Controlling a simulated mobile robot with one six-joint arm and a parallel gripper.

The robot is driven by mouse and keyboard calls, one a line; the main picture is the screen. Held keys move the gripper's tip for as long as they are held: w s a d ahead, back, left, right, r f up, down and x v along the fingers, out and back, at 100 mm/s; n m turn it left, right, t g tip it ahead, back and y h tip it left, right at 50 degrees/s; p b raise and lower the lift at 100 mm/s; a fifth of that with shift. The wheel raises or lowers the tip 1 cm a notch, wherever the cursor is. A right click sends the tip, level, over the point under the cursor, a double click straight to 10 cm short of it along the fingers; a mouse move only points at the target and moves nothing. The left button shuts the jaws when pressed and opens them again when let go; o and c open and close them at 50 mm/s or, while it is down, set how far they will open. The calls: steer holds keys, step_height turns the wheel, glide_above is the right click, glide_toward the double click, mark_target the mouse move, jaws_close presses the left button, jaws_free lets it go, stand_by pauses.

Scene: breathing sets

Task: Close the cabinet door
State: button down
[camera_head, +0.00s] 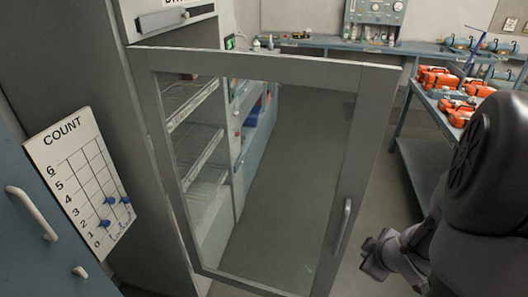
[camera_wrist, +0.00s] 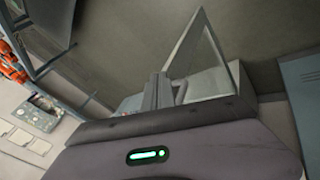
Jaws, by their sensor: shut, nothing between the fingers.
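The cabinet door (camera_head: 375,120) is a grey frame around a clear pane. It stands open, swung out from the tall grey cabinet (camera_head: 133,110) at the left. Its upright handle (camera_head: 343,227) is on the right side of the frame. My gripper (camera_head: 368,262) is shut and empty, just right of the handle and lower in the head view; a gap shows between them. In the wrist view, my gripper's fingers (camera_wrist: 157,92) are close together, and the door's corner (camera_wrist: 202,40) rises beyond them. I cannot tell the exact distance to the door.
Wire shelves (camera_head: 195,140) show through the pane. A blue cabinet (camera_head: 40,240) with a COUNT board (camera_head: 75,180) is at the left. A blue table (camera_head: 425,110) with orange sets (camera_head: 440,78) stands at the right. Open floor (camera_head: 290,170) lies behind the door.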

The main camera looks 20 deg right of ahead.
step_height(320, 180, down, 6)
steer(key=s+a+n+t+y, duration=0.1)
steer(key=s+a+n+y, duration=0.2)
steer(key=b, duration=0.4)
glide_toward(336, 260)
steer(key=shift+x, duration=2.35)
steer(key=shift+s, duration=0.15)
